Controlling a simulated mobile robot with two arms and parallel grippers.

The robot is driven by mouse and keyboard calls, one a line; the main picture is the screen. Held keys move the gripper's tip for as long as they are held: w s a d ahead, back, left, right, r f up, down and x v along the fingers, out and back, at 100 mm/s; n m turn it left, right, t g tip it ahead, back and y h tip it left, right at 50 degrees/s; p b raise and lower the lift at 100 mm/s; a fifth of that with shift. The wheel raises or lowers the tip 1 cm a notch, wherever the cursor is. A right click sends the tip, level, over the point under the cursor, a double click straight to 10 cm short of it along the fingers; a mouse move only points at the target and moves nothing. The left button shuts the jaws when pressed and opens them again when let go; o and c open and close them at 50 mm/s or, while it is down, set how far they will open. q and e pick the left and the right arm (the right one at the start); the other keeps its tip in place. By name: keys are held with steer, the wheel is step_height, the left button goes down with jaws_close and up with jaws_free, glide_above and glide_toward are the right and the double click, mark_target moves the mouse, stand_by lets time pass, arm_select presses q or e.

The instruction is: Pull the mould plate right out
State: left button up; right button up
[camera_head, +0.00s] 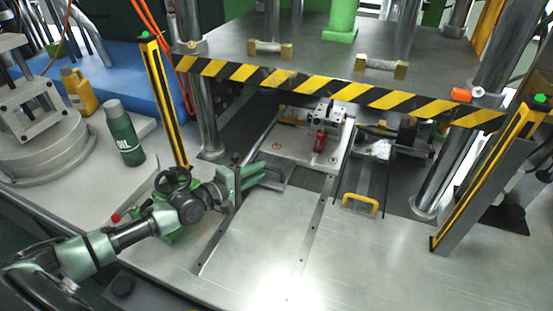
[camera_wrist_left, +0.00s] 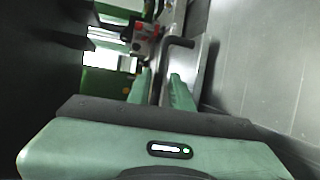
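The mould plate (camera_head: 290,150) is a flat light-grey plate under the press, with a metal block and a red part (camera_head: 320,140) on it. Its dark bar handle (camera_head: 279,185) is at the front edge; the handle also shows in the left wrist view (camera_wrist_left: 180,42). My left gripper (camera_head: 264,171) is at this handle, coming from the left. In the left wrist view its two green fingers (camera_wrist_left: 160,88) stand apart with the bar appearing between them. I cannot tell whether they touch it. My right gripper is not in view.
A yellow handle (camera_head: 360,203) lies to the right. Yellow-black posts (camera_head: 165,100) and (camera_head: 485,175) flank the opening, under a striped press edge (camera_head: 340,90). A green bottle (camera_head: 123,135) stands at left. The steel table in front (camera_head: 260,240) is clear.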

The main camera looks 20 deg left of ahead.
mark_target(273, 173)
arm_select(q)
steer(key=shift+x, duration=3.2)
jaws_close()
